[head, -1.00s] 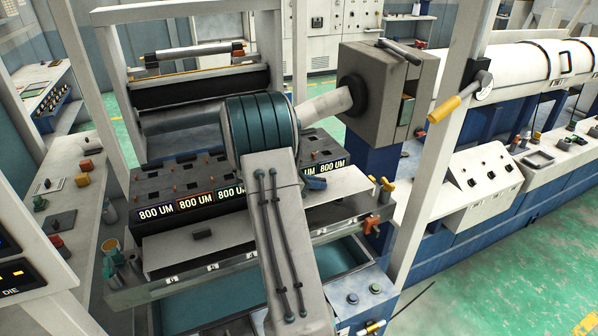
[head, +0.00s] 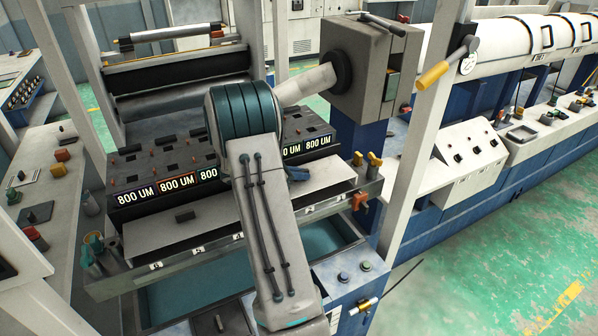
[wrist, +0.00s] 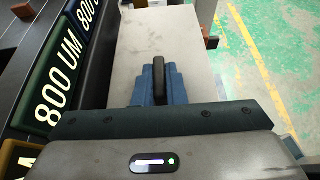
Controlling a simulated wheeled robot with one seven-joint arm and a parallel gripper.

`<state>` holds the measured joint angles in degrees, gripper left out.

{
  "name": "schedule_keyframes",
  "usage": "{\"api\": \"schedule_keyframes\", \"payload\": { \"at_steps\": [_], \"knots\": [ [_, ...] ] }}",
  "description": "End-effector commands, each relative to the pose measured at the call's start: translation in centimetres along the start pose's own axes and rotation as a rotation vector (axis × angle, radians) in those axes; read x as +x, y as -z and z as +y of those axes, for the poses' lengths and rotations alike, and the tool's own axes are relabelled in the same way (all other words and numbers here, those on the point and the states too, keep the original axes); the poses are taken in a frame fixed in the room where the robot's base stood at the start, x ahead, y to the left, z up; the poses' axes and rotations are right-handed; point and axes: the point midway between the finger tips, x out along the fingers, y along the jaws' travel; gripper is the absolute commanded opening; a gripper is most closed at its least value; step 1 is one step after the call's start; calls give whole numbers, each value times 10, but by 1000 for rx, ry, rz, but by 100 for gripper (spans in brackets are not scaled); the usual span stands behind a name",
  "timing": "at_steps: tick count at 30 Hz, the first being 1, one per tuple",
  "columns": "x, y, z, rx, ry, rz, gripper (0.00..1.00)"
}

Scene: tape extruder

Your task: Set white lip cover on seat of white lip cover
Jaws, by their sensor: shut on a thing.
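A pale flat plate (head: 322,188) lies along the front ledge of the machine, and I take it for the white lip cover. In the wrist view the same pale plate (wrist: 155,30) runs away from my gripper. My gripper (wrist: 159,92) has blue fingers shut on a dark upright handle (wrist: 159,72) above the plate. In the head view my gripper (head: 298,174) shows only as a small blue tip to the right of my arm. My arm hides the middle of the ledge. I cannot tell which place is the seat.
Labels reading 800 UM (head: 136,196) line the dark block behind the ledge. An orange knob (head: 360,201) and yellow handles (head: 374,160) stand at the right end. A teal trough (head: 200,292) lies below.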

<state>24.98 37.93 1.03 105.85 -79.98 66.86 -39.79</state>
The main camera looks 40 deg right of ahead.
Motion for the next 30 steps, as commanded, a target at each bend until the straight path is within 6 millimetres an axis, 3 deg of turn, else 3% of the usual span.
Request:
{"api": "schedule_keyframes", "payload": {
  "at_steps": [12,13,15,25,30],
  "knots": [
    [3,6,0,2,0,-1,0],
    [3,6,0,2,0,-1,19],
    [3,6,0,1,0,-1,36],
    [0,7,0,0,-1,0,36],
    [-22,8,1,1,-6,0,36]
  ]
}}
